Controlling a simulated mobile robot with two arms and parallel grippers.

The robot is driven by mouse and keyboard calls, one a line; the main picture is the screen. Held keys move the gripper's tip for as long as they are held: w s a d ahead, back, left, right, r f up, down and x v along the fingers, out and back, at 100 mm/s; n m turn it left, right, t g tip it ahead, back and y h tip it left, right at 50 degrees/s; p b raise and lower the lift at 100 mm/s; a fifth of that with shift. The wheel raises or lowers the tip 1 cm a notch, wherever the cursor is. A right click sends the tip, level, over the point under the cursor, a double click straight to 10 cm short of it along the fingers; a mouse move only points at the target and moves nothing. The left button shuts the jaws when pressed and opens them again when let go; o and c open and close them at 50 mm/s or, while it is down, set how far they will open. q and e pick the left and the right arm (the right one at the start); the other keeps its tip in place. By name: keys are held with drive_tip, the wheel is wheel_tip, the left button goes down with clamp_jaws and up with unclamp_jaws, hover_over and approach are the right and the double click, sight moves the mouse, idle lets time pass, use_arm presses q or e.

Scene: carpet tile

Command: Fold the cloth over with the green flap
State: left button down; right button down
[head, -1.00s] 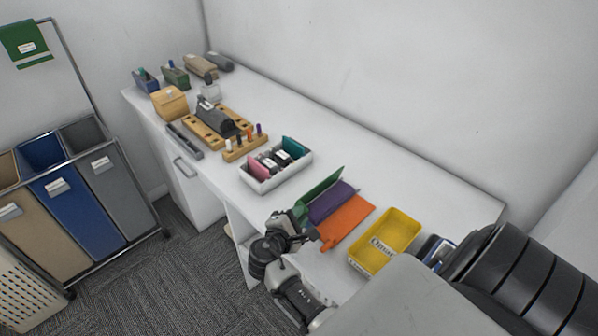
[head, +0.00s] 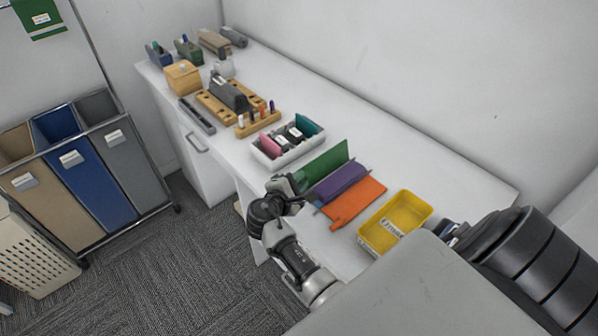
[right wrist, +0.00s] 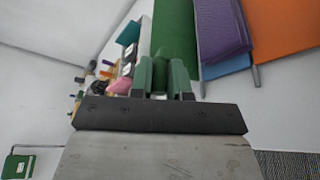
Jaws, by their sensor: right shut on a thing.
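The cloth lies on the white desk, with a green flap (head: 326,164), a purple section (head: 341,184) and an orange section (head: 354,204). The green flap stands raised along the far left side of the cloth. My right gripper (head: 296,183) is shut on the near end of the green flap. In the right wrist view, the right gripper (right wrist: 166,74) closes on the green flap (right wrist: 173,28), with the purple section (right wrist: 222,30) and the orange section (right wrist: 283,25) to the right. A blue strip (right wrist: 228,66) shows under the purple. My left gripper is out of view.
A white box of supplies (head: 262,160) stands just left of the green flap. A yellow tray (head: 372,242) is to the right of the orange section. A wooden pen block (head: 243,130) stands farther back. The desk behind the cloth is clear.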

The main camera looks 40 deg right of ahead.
drive_tip(key=shift+d+r, duration=0.15)
drive_tip(key=c, duration=1.1)
unclamp_jaws()
drive_tip(key=shift+d+f, duration=0.1)
drive_tip(key=shift+f, duration=0.1)
